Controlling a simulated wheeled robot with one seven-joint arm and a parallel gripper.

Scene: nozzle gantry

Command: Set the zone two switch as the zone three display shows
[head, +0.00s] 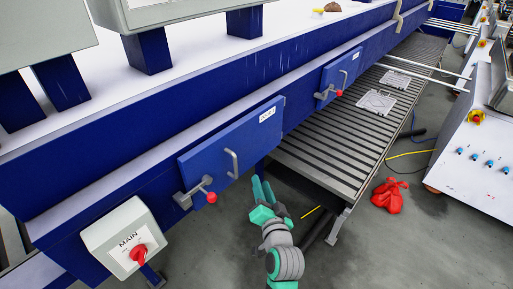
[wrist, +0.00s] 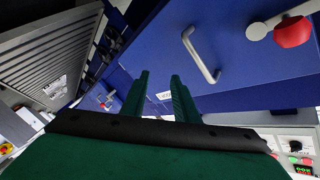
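My gripper (head: 263,190) is in front of the blue machine's side, beside a blue door's handle, and touches nothing that I can see. In the wrist view my gripper (wrist: 160,80) has its two green fingers apart with nothing between them. I cannot make out a zone two switch or a zone three display. A control panel (wrist: 293,145) with a dark knob, coloured buttons and a small lit green display (wrist: 303,171) is cut off at the wrist view's lower right. I cannot tell which zone it belongs to.
A grey box marked MAIN (head: 115,232) carries a red rotary switch (head: 139,253). A blue door (head: 235,150) has a handle and a red-knobbed latch. A slatted conveyor (head: 335,150) runs behind. A red bag (head: 389,194) and cables lie on the floor.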

